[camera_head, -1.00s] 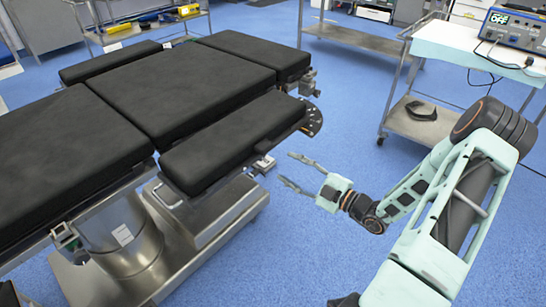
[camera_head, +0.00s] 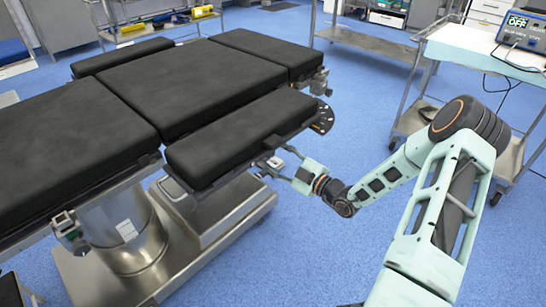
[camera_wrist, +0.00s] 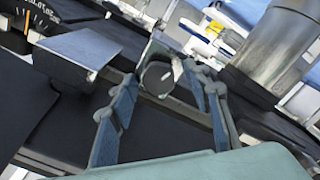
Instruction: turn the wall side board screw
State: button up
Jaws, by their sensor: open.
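The side board screw is a round, dark-faced knob with a metal rim (camera_wrist: 158,76) on a metal clamp block, seen in the middle of the wrist view. In the head view its clamp (camera_head: 269,164) sits under the edge of the black side board (camera_head: 240,137) of the operating table. My gripper (camera_head: 276,158) is open at this clamp. In the wrist view its two blue-grey fingers (camera_wrist: 160,84) stand on either side of the knob, with gaps visible. I cannot tell how far the fingertips reach along the knob.
The operating table's metal column (camera_head: 128,232) and base (camera_head: 200,255) stand below and left of my gripper. A dial plate (camera_head: 322,118) juts from the table near my gripper. A cart (camera_head: 465,45) with an electronic unit (camera_head: 524,28) stands at right. Blue floor around my arm is free.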

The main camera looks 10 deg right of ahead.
jog(key=shift+c, duration=0.4)
jog(key=c, duration=1.1)
jog(key=shift+o, duration=0.2)
